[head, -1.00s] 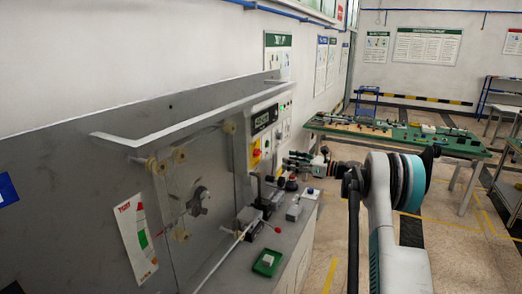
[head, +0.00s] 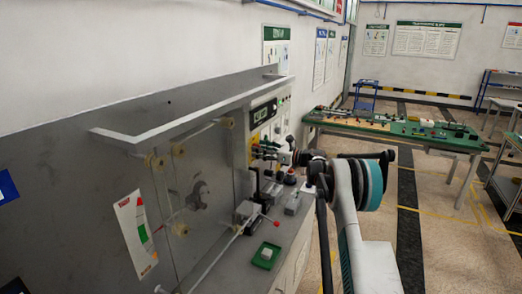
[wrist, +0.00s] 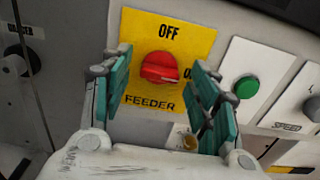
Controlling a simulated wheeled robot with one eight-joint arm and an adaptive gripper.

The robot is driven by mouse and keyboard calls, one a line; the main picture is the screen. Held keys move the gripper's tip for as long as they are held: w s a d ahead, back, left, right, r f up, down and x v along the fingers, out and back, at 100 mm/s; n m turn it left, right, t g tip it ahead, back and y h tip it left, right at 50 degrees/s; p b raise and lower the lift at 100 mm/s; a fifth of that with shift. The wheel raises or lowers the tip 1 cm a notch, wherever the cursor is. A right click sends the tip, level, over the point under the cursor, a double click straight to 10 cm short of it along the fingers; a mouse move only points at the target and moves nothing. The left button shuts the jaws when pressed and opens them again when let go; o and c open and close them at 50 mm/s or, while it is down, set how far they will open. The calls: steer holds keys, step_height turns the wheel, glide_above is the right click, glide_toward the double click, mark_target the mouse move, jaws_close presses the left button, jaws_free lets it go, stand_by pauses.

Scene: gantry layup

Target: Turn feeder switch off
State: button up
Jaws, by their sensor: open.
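The feeder switch (wrist: 161,68) is a red rotary knob on a yellow plate (wrist: 197,38) marked OFF at the top and FEEDER below. A second label at the plate's right is partly hidden by a finger. In the wrist view my gripper (wrist: 163,80) is open, with one teal-padded finger on each side of the knob. I cannot tell whether either pad touches it. In the head view my gripper (head: 268,150) is at the machine's control panel and covers most of the yellow plate. The knob itself is hidden there.
A green button (wrist: 246,87) and a dark knob marked SPEED (wrist: 313,107) sit right of the switch. Another black knob (wrist: 20,62) is at the left. Below the panel, a ledge carries a green tray (head: 265,257) and a red-tipped lever (head: 273,221). Open floor lies to the right.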

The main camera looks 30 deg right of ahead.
steer(key=shift+w+a, duration=0.1)
steer(key=shift+w, duration=0.05)
steer(key=shift+c, duration=0.6)
steer(key=c, duration=0.9)
steer(key=shift+c, duration=0.2)
steer(key=n+b, duration=0.8)
steer(key=n, duration=0.9)
steer(key=shift+n, duration=0.4)
